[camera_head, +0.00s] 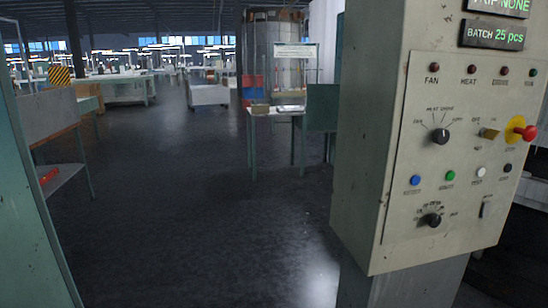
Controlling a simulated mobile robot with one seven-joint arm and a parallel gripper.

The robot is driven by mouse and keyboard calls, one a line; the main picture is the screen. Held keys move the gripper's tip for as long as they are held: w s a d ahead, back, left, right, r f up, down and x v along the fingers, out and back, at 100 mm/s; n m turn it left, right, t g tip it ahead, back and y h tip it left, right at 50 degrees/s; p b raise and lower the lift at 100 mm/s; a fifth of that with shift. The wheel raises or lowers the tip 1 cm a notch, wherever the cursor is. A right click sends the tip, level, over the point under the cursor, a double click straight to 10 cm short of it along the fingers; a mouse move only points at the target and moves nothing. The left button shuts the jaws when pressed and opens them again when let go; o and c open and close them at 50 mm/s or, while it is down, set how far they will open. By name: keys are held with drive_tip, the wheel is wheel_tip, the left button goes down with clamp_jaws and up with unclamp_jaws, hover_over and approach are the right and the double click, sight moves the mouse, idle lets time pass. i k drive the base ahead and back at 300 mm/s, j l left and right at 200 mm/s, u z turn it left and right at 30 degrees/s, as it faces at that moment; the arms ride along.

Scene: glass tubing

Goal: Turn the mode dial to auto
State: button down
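A grey control box (365,140) stands at the right, with a pale control panel (463,200) on its front. A black rotary dial (440,136) sits in the panel's upper left, with small position labels in an arc above it. A second black dial (432,220) sits at the lower left, also ringed with small labels. My gripper is not in view.
Near the dials are a red knob on yellow (526,133), a brass-coloured switch (489,133), blue (415,180) and green (451,176) buttons, and a small toggle (485,209). A teal upright (30,200) stands at the left edge. Dark floor (200,220) between is open.

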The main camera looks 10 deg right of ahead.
sight(441, 136)
drive_tip(key=z, duration=1.25)
